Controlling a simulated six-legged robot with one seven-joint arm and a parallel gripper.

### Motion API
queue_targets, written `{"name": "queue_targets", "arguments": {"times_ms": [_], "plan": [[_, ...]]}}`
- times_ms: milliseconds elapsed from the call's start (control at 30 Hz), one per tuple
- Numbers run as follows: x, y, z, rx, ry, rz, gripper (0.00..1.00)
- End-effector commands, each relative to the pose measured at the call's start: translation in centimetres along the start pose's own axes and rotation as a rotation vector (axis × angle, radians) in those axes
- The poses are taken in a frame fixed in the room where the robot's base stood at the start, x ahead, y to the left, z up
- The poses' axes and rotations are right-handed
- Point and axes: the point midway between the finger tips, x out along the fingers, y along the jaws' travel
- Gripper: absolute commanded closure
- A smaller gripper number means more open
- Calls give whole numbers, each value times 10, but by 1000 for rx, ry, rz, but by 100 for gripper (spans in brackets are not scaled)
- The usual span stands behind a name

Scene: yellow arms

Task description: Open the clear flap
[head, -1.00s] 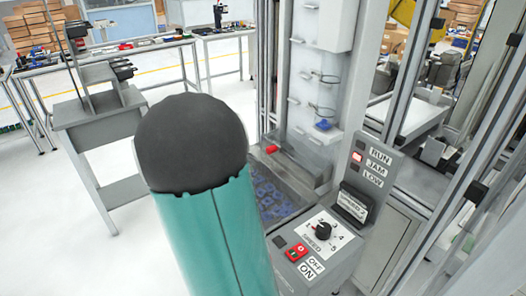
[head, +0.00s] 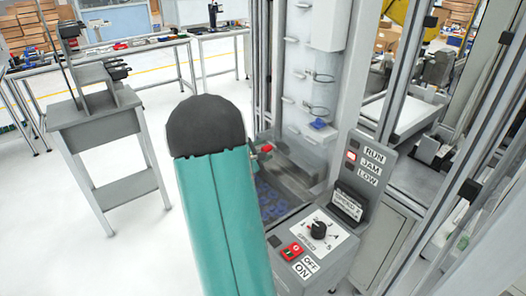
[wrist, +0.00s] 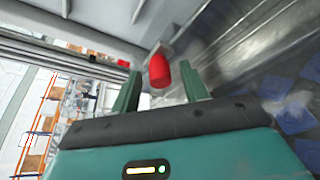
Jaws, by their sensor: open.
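The clear flap (head: 290,180) is a see-through panel low on the machine, with blue parts visible behind it. It looks closed, though its edges are hard to make out. A red knob (head: 266,148) sits at its upper left. In the wrist view the red knob (wrist: 159,70) shows between the two green fingers of my gripper (wrist: 160,82), and the clear panel (wrist: 235,45) slopes away to the right. My gripper is open, with gaps seen beside the knob; contact cannot be told. In the head view my arm hides most of the gripper.
A control box (head: 318,240) with a speed dial and red switch stands right of the flap. Above it, a sign panel (head: 365,160) has its JAM lamp lit red. A grey side table (head: 100,125) stands at left. Open white floor lies between.

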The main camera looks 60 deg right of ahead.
Motion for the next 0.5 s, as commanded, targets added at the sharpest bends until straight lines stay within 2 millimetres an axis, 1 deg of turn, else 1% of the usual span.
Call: {"name": "queue_targets", "arguments": {"times_ms": [100, 267, 300, 367, 500], "plan": [[4, 0, 1, 1, 0, 1, 55], [4, 0, 1, 1, 0, 1, 55], [3, 0, 1, 1, 0, 1, 57], [3, 0, 1, 1, 0, 1, 69], [3, 0, 1, 1, 0, 1, 97]]}}
